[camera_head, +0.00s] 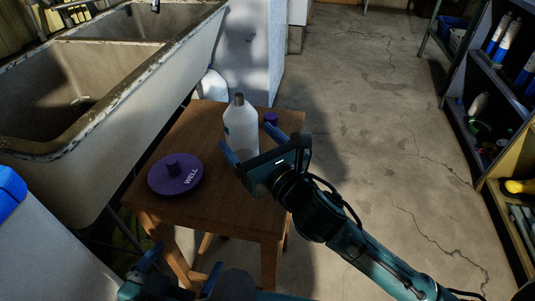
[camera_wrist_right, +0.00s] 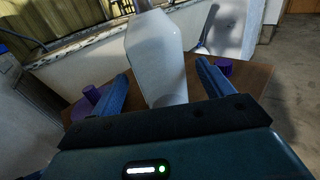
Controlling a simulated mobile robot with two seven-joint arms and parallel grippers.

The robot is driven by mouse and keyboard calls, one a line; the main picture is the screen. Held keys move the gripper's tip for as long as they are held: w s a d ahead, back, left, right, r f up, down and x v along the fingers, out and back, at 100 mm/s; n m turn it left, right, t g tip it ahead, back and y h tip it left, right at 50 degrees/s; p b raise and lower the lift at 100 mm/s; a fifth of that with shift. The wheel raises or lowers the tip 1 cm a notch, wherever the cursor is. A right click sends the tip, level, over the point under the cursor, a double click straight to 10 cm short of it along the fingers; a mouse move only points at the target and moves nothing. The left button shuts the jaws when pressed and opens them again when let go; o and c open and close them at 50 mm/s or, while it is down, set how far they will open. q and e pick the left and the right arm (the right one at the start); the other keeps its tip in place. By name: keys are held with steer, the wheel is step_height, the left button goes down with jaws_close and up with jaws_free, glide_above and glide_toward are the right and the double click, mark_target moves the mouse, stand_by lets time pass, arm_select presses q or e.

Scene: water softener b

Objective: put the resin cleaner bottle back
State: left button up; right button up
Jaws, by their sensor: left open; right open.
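The white resin cleaner bottle (camera_head: 241,125) stands upright on the small wooden table (camera_head: 222,208), with a grey cap. My right gripper (camera_head: 250,141) is open at the bottle, its blue fingers apart. In the right wrist view the bottle (camera_wrist_right: 157,58) rises between the two open fingers (camera_wrist_right: 162,90); I cannot tell whether either finger touches it. My left gripper (camera_head: 180,276) is open and empty, low in the head view, in front of the table. The bottle's base is partly hidden by my right gripper.
A purple lid marked WELL (camera_head: 176,173) lies on the table's left part, and a small purple cap (camera_head: 270,118) sits at its back right. A stained double sink (camera_head: 100,100) is at left. Shelves (camera_head: 487,110) with bottles stand at right. The concrete floor (camera_head: 370,120) between is clear.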

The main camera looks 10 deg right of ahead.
steer(key=v, duration=0.7)
stand_by(0.3)
